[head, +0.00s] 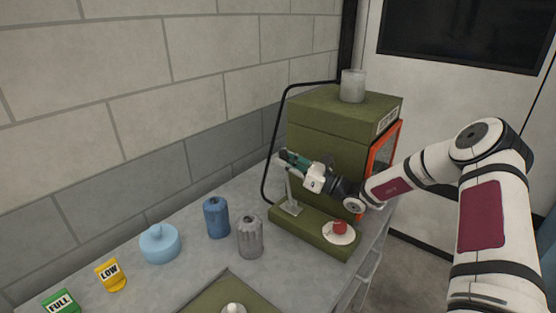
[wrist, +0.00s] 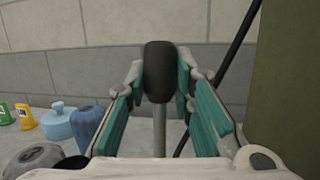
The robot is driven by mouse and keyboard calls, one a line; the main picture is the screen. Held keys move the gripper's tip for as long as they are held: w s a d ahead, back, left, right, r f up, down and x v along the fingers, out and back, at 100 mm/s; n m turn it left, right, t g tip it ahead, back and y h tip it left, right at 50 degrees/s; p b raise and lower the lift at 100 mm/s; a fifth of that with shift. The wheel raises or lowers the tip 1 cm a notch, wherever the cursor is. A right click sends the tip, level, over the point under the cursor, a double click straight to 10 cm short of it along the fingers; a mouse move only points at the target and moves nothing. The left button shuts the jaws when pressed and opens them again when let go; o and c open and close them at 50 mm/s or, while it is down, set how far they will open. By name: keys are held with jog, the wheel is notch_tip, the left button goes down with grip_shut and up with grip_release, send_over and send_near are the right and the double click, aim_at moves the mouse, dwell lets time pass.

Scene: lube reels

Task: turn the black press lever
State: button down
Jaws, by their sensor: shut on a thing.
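The press is an olive-green box (head: 325,128) with a low green base (head: 312,232) on the bench. In the wrist view, the black press lever (wrist: 158,72) stands upright as a dark rounded grip on a grey rod. My gripper (wrist: 160,80) has its teal-padded fingers on both sides of that grip, shut on it near the fingertips. In the head view, my gripper (head: 290,160) is above the left part of the green base and hides most of the lever. A grey post and bracket (head: 291,204) show below it.
A red piece on a white disc (head: 341,234) sits at the base's right end. Blue (head: 216,218) and grey (head: 250,237) canisters and a light-blue pot (head: 160,244) stand left. A black cable (head: 265,165) runs behind my gripper. A clear jar (head: 352,86) tops the box.

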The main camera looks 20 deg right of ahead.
jog(key=shift+s+d+r+n+t+y, duration=0.15)
jog(key=shift+s+d+t+y, duration=0.2)
jog(key=shift+s, duration=0.2)
jog(key=shift+s+d+f+n+t+y, duration=0.15)
jog(key=shift+s+d+t+y, duration=0.15)
jog(key=shift+s+d, duration=0.2)
jog(key=shift+r, duration=0.1)
jog(key=c, duration=1.4)
grip_release()
jog(key=shift+o, duration=0.2)
jog(key=shift+s, duration=0.1)
jog(key=v, duration=1.2)
jog(key=shift+a, duration=0.1)
